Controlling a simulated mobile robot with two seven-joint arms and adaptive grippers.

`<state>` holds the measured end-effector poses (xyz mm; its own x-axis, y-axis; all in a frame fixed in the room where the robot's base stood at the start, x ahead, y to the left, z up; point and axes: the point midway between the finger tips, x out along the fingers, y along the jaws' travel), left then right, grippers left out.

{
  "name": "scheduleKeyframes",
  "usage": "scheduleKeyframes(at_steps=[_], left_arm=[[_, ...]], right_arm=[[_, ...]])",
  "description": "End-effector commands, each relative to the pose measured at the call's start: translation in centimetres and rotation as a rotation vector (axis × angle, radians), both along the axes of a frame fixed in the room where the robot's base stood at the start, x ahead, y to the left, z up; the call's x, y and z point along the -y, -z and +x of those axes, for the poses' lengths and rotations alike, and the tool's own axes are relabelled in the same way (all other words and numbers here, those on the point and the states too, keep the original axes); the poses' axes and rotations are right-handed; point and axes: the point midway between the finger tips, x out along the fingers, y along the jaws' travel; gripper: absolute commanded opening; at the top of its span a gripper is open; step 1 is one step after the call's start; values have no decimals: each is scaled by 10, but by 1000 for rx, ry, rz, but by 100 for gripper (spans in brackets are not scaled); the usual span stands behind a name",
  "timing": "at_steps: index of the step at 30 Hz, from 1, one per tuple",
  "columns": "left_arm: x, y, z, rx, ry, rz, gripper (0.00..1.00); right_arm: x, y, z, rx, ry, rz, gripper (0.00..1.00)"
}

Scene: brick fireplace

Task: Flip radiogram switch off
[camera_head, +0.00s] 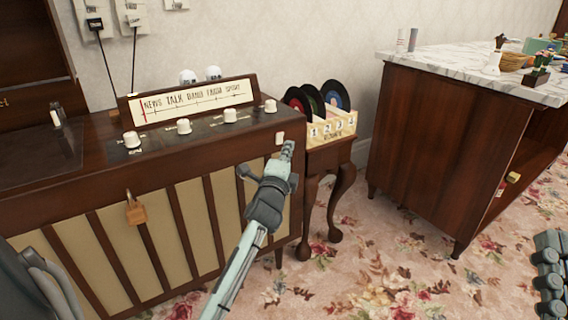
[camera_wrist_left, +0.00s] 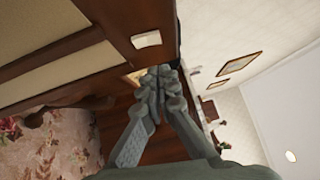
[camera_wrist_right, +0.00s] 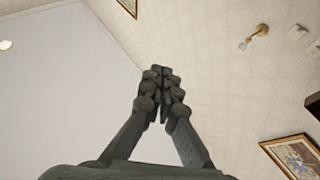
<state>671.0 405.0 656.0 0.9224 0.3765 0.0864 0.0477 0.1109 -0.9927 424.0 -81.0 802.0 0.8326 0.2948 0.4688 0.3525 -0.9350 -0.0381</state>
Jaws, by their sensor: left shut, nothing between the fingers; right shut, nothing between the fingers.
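The radiogram (camera_head: 90,185) is a dark wood cabinet with cloth front panels, at the left of the head view. Its small white switch (camera_head: 280,138) sits at the right end of the front edge; it also shows in the left wrist view (camera_wrist_left: 146,39). I cannot tell the switch's position. My left gripper (camera_head: 289,148) is shut and empty, its tips just right of the switch. I cannot tell whether they touch it. In the left wrist view its fingertips (camera_wrist_left: 160,72) are below the switch. My right gripper (camera_wrist_right: 160,72) is shut and empty, away from the radiogram.
White knobs (camera_head: 183,126) and a dial panel (camera_head: 195,103) top the radiogram. A padlock (camera_head: 135,210) hangs on its front. A small table with a record rack (camera_head: 335,130) stands right of it. A marble-topped cabinet (camera_head: 440,140) is further right. Flowered carpet (camera_head: 370,260) lies between.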

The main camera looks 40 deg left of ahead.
Motion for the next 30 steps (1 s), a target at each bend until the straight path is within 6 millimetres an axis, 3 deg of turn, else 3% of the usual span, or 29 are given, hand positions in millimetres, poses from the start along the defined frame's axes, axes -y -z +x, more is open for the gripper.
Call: scheduleKeyframes(at_steps=[3,7,22,26,30], left_arm=[[-20,-2,5,-2,-3,4,0],[-29,-3,9,-1,-2,4,0],[-33,-5,11,-2,-2,-1,0],[-35,-8,11,-8,-1,-13,0],[-37,-9,12,-20,-1,-36,0]], right_arm=[[1,-2,2,11,4,2,0],[1,-2,2,13,5,4,0],[2,-2,3,8,6,0,0],[4,19,13,-112,18,-61,0],[12,57,26,-297,43,-147,0]])
